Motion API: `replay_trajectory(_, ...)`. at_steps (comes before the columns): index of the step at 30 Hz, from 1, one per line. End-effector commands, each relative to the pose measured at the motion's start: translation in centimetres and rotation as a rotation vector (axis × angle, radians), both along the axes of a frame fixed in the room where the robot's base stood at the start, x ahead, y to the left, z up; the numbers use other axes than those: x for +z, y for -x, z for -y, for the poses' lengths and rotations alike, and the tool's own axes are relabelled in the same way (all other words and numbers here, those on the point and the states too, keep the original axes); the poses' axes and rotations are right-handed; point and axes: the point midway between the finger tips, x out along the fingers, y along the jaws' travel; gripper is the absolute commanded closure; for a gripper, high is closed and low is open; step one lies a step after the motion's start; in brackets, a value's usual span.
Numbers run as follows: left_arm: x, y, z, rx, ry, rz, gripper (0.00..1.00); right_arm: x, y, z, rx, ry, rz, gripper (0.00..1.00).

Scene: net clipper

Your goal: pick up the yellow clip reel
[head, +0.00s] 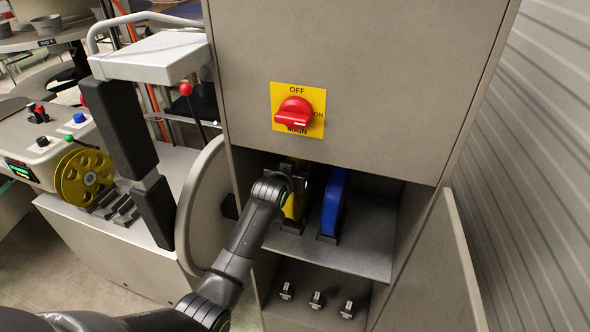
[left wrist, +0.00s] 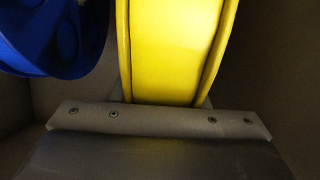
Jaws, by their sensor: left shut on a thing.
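The yellow clip reel (head: 294,206) stands upright on the upper shelf of the open cabinet, partly hidden behind my left gripper and wrist. My left gripper (head: 297,181) reaches into the compartment from the front and is shut on the yellow reel. In the left wrist view the yellow reel's rim (left wrist: 178,50) fills the middle, close to the camera. The fingertips do not show clearly in either view. My right gripper is not in view.
A blue reel (head: 333,203) stands just right of the yellow one in a dark holder. The compartment walls and the panel with the red main switch (head: 294,114) are close around. An open door (head: 440,268) is at right. Another yellow reel (head: 86,177) is on the machine at left.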

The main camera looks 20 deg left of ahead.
Motion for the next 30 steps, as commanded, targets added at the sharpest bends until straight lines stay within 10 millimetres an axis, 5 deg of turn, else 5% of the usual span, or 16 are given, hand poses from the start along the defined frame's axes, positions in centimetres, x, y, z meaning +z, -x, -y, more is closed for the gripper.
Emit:
replay_trajectory(8, 4.6, -0.1, 0.0, -0.001, 0.001, 0.004, 1.00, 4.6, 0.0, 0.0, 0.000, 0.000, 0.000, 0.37)
replay_trajectory(19, 4.3, 8.6, -0.5, 0.002, 0.005, -0.001, 1.00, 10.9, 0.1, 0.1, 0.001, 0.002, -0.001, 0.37)
replay_trajectory(30, 3.5, 16.8, -1.1, 0.002, 0.002, 0.002, 1.00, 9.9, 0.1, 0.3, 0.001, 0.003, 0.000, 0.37)
